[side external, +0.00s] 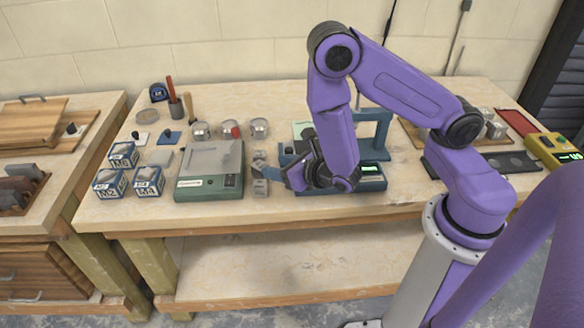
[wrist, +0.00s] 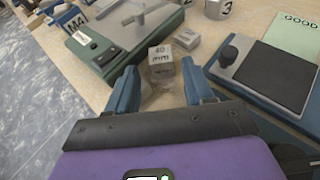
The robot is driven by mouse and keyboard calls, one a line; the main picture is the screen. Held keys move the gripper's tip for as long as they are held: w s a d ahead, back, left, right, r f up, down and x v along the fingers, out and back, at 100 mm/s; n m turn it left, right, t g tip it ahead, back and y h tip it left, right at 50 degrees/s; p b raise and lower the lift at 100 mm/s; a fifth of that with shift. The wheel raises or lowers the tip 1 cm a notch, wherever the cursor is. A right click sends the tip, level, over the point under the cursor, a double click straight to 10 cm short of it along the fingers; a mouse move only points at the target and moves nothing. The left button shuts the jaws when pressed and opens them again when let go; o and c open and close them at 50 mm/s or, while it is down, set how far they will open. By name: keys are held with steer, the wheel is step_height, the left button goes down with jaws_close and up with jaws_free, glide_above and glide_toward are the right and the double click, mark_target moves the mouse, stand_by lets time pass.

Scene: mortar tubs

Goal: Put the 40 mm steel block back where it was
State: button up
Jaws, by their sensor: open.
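The 40 mm steel block (wrist: 161,57) stands on the bench in the wrist view, with "40 mm" on its face. My gripper (wrist: 159,70) is open, with one blue finger on each side of the block and a visible gap to each. In the side external view my gripper (side external: 270,172) is low over the bench, between the green-grey plate device and the blue device. A small grey block (side external: 260,187) shows by the fingers there; its label is too small to read. A flatter, smaller steel block (wrist: 187,46) lies just beyond the 40 mm block.
The green-grey plate device (side external: 210,170) is close on the left, the blue device with a lit display (side external: 370,172) on the right. Lidded tins (side external: 230,130) stand behind. Labelled blue boxes (side external: 148,181) are at far left. More metal blocks (side external: 496,130) stand at the right.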

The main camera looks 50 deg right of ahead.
steer(key=shift+v, duration=2.3)
steer(key=s+d+r+m+g+h, duration=0.45)
steer(key=d+r+m+h, duration=0.45)
steer(key=m, duration=0.5)
steer(key=s+a+r+m+g+y, duration=0.2)
steer(key=s+a+m+g+y, duration=0.2)
steer(key=s, duration=0.4)
steer(key=s+a+r+m+g+y, duration=0.2)
steer(key=s+a+m+g+y, duration=0.2)
steer(key=s, duration=0.4)
steer(key=shift+s+a+m+g+y, duration=0.15)
steer(key=shift+s+m+g+y, duration=0.25)
steer(key=shift+m+y, duration=0.3)
